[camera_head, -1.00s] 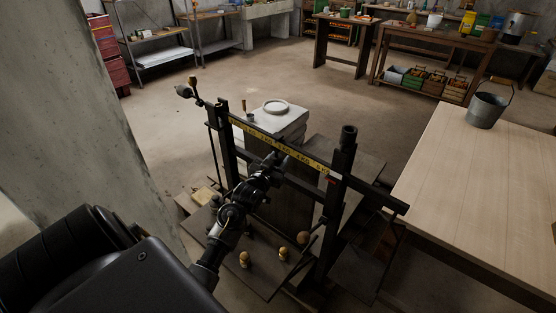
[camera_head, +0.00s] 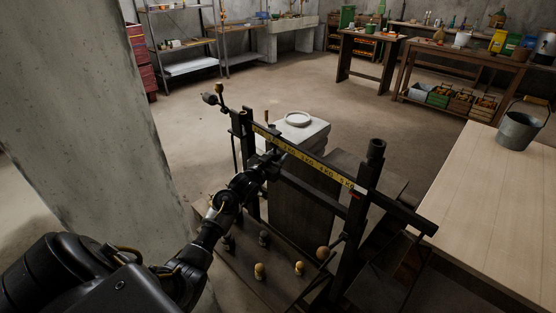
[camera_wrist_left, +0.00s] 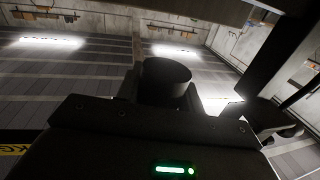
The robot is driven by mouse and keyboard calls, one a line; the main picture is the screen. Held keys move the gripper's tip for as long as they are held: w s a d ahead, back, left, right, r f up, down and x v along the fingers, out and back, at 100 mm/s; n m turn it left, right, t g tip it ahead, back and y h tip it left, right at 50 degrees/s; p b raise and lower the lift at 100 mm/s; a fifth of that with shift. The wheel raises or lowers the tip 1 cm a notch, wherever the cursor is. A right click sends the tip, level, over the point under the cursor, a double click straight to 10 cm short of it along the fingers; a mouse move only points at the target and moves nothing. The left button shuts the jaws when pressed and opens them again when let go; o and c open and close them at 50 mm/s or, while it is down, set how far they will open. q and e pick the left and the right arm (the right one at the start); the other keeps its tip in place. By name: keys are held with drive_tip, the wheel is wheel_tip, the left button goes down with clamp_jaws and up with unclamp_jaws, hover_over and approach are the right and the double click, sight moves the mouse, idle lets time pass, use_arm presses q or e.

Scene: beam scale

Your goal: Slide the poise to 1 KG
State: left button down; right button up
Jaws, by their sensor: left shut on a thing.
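The beam scale's dark beam carries a yellow graduated strip (camera_head: 308,161) with KG marks, running from the left post to the right post. My left gripper (camera_head: 272,160) is at the left part of the beam, near the low-number end. It is shut on the poise, a dark cylinder (camera_wrist_left: 165,82) seen close up in the left wrist view. In the head view the poise is dark against the beam and partly hidden by the gripper, so its exact mark cannot be read. My right gripper is not in view.
A pale wooden table (camera_head: 492,183) with a metal bucket (camera_head: 518,130) stands at the right. A concrete pillar (camera_head: 85,120) rises at the left. Small brass-topped weights (camera_head: 260,271) stand on the scale's lower shelf. A white round dish (camera_head: 298,119) sits behind the beam.

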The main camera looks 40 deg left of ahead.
use_arm(q)
drive_tip(key=c, duration=0.9)
unclamp_jaws()
drive_tip(key=s+b, duration=0.1)
drive_tip(key=s, duration=0.9)
drive_tip(key=shift+s+d, duration=0.35)
drive_tip(key=shift+s, duration=0.05)
